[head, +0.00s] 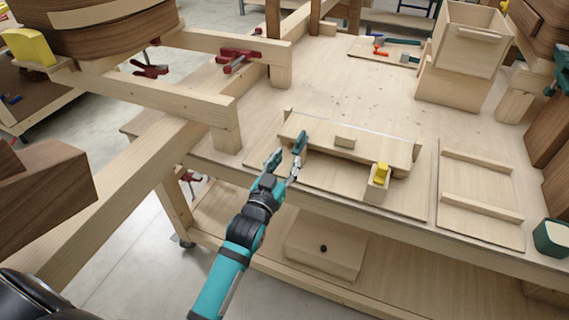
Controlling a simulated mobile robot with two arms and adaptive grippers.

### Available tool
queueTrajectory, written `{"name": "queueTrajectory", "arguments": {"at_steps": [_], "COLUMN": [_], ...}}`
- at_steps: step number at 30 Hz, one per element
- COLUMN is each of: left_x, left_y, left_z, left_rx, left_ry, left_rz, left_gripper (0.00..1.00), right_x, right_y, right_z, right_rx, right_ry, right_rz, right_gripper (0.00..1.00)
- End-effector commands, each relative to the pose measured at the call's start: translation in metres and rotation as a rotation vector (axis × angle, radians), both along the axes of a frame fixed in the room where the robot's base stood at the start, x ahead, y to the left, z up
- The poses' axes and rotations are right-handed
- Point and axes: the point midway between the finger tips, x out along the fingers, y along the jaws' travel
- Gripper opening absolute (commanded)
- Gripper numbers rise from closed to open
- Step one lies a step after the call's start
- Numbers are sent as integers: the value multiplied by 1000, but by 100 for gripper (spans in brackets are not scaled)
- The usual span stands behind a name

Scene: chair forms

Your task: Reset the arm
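My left gripper (287,151) is at the front edge of the workbench (350,100), its teal arm reaching up from the bottom of the head view. Its two fingers are spread apart with nothing visible between them. The fingertips are close to the left end of a wooden fixture (375,143) with a long bar and a small block on it. I cannot tell whether they touch it. A yellow piece (382,173) sits in a small wooden holder at the fixture's front right. My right gripper is not in view.
A wooden panel with two rails (481,190) lies right of the fixture. A dark green object (552,238) stands at the right front edge. Wooden boxes (465,55) stand at the back right. Beams with red clamps (238,60) stand at left. The bench middle is clear.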

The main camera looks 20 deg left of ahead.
Motion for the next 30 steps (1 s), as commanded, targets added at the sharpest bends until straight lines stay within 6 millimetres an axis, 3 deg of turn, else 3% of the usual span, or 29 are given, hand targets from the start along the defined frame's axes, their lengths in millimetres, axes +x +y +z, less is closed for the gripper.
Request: {"name": "queueTrajectory", "arguments": {"at_steps": [4,20,23,26,30], "left_x": [-8,-8,-9,-16,-44], "left_y": [0,-1,-4,-10,-17], "left_z": [0,-7,-38,-97,-200], "left_rx": [0,1,5,14,32], "left_ry": [0,12,69,179,375], "left_rz": [0,-2,-11,-27,-55], "left_gripper": [35,35,35,35,35], "right_x": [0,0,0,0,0], "right_y": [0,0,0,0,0], "right_z": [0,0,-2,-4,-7], "right_rx": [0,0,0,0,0], "right_ry": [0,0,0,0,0], "right_rz": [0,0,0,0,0], "right_gripper": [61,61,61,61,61]}}
